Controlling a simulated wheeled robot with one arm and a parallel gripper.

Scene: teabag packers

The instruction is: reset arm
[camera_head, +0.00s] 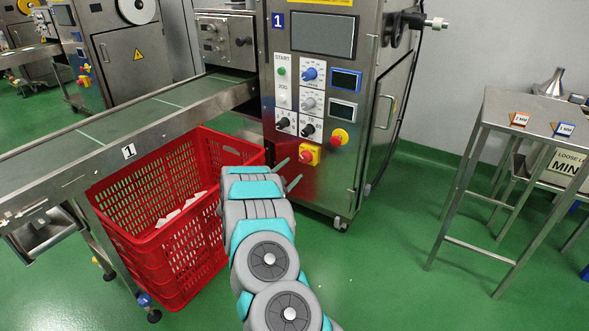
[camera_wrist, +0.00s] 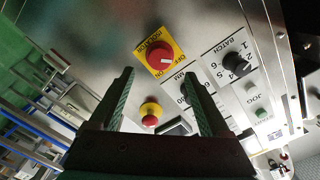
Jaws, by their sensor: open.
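My arm reaches forward in the head view, and my gripper (camera_head: 291,172) is just in front of the control panel of machine 1 (camera_head: 345,170). In the wrist view my gripper (camera_wrist: 160,100) is open, with its two fingers apart and nothing between them. The red rotary switch on its yellow plate (camera_wrist: 160,55) shows beyond the fingertips. The red button on a yellow base (camera_wrist: 150,118) shows between the fingers. In the head view the red switch (camera_head: 307,155) is close to the right of the fingertips, and the red button (camera_head: 338,137) is further right.
A red crate (camera_head: 120,237) with a few white items stands left of my arm, under the conveyor (camera_head: 60,157). A steel table (camera_head: 500,105) with small labels stands at the right. The green floor (camera_head: 390,260) between machine and table is clear.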

